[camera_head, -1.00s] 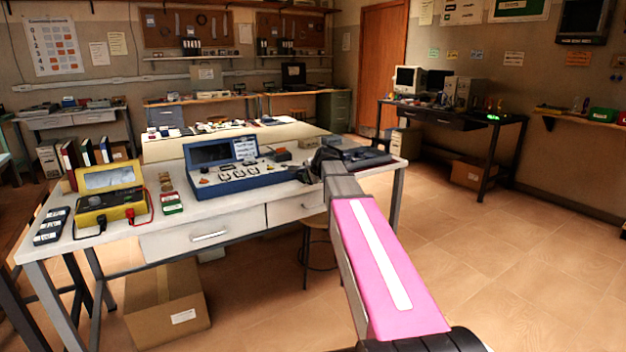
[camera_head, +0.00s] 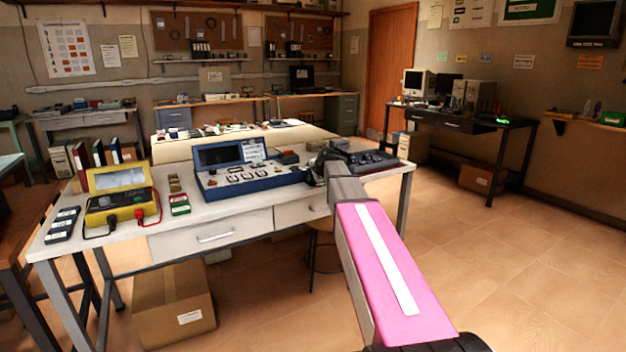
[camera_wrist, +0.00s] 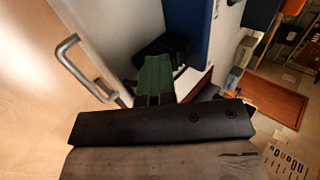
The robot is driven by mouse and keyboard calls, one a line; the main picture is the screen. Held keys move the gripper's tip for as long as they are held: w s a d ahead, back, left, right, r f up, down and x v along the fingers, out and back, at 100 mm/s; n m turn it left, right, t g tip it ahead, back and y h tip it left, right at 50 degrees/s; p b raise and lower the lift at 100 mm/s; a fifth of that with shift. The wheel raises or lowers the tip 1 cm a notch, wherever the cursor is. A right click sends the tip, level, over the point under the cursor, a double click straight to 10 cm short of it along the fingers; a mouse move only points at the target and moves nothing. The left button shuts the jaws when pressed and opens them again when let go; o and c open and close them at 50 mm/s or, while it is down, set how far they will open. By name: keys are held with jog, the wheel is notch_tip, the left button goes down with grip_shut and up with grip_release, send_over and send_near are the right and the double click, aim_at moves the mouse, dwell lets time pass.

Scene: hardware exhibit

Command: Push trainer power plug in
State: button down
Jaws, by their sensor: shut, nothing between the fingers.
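The trainer (camera_head: 262,181) is a blue case with a raised screen and a light control panel, on the white table (camera_head: 222,213). My gripper (camera_head: 318,162) is at the trainer's right end, over the table, small and dark in the head view. It is shut with nothing in it. In the wrist view, a blue side face (camera_wrist: 186,22), probably the trainer's, shows beyond my gripper (camera_wrist: 153,82). I cannot make out the power plug or its socket in either view. I cannot tell whether the gripper touches the trainer.
A black device (camera_head: 362,161) lies right of my gripper. A yellow instrument case (camera_head: 118,203) with leads stands at the table's left. A drawer handle (camera_wrist: 68,55) shows in the wrist view. A cardboard box (camera_head: 172,304) stands under the table. The floor at right is clear.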

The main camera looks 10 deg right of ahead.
jog(key=shift+w, duration=0.2)
jog(key=s+d+r, duration=0.4)
jog(key=s+r, duration=0.2)
jog(key=s, duration=0.5)
jog(key=s+a+f+n+g+h, duration=0.1)
jog(key=s+f+n+g, duration=0.3)
jog(key=s+f, duration=0.9)
jog(key=s+a+f+n+g+h, duration=0.2)
jog(key=s+f+n, duration=0.8)
jog(key=f, duration=1)
jog(key=s+a+g, duration=0.1)
jog(key=s+g, duration=0.1)
jog(key=s, duration=0.1)
jog(key=shift+s+g, duration=0.35)
jog(key=shift+g, duration=0.05)
